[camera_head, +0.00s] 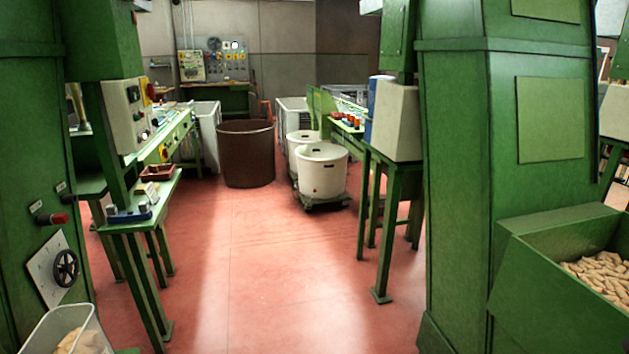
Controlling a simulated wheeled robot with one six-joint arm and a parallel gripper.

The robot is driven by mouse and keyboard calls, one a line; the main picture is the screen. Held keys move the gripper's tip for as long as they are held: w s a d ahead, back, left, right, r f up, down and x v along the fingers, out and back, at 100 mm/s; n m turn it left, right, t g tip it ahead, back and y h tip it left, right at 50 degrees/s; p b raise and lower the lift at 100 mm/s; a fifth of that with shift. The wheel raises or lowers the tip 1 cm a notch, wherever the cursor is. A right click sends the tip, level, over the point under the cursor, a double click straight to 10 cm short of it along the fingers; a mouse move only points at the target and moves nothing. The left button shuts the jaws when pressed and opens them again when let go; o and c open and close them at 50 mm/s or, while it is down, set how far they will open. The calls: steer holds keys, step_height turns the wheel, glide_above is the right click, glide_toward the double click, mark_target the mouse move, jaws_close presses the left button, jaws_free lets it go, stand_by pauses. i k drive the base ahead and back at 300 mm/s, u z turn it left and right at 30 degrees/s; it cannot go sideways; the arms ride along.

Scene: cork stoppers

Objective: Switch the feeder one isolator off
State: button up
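No label reading feeder one can be made out. A red-handled switch (52,218) sits on the green machine (25,150) at the left edge, with small pale labels above it too small to read. A grey control box (124,117) on a green post stands just right of it, with several buttons and a red and yellow switch (147,92) on its side. I cannot tell which of these is the feeder one isolator, nor whether either is on or off. My gripper is not in view.
Red floor (255,270) is clear down the middle. A handwheel (66,267) and a clear bin (68,332) are at lower left. A green bench (140,215) borders the left. A green hopper of corks (540,285) stands right. A brown tub (246,152) and white tubs (322,170) stand ahead.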

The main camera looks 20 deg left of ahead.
mark_target(149, 90)
steer(key=u, duration=0.65)
steer(key=i, duration=1.05)
steer(key=u, duration=0.5)
steer(key=i, duration=1.95)
steer(key=u, duration=0.05)
